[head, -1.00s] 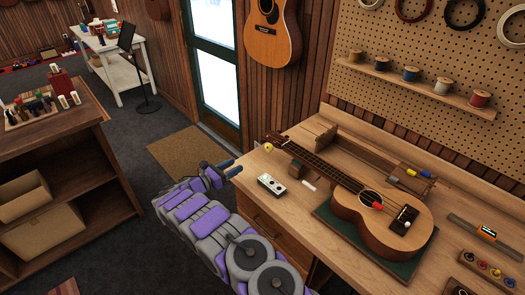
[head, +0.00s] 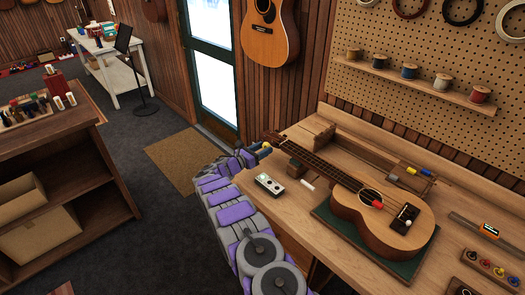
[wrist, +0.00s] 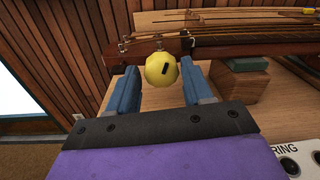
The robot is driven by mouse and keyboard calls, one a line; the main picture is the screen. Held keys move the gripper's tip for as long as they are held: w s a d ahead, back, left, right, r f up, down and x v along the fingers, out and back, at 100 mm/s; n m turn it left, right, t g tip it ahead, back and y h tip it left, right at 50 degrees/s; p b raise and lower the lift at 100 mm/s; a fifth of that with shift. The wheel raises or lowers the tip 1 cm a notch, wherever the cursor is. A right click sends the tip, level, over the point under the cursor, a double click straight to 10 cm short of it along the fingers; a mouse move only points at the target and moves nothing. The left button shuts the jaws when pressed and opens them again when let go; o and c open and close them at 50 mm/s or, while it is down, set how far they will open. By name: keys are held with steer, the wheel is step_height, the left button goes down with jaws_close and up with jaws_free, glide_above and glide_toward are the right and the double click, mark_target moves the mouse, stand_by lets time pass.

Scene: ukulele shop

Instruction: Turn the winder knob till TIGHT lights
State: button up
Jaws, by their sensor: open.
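The winder knob (wrist: 161,70) is yellow with a dark slot mark. In the wrist view it sits at the ukulele's headstock, between my two blue fingers. My gripper (wrist: 160,88) is open, one finger on each side of the knob, with gaps showing beside it. In the head view my gripper (head: 256,154) is at the headstock, and the knob (head: 267,145) shows as a small yellow spot. The ukulele (head: 372,205) lies on the bench with its neck toward the door. A small white box with lamps (head: 269,184) sits near the neck; its TIGHT label is not readable.
The workbench (head: 290,215) holds a green mat (head: 400,268) under the ukulele. A wooden neck support (wrist: 233,88) stands right of my fingers. A tuner strip (head: 488,231) and a rack of coloured pegs (head: 485,265) lie at the right.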

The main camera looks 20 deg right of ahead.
steer(key=shift+d, duration=0.2)
steer(key=shift+r, duration=0.1)
steer(key=c, duration=0.8)
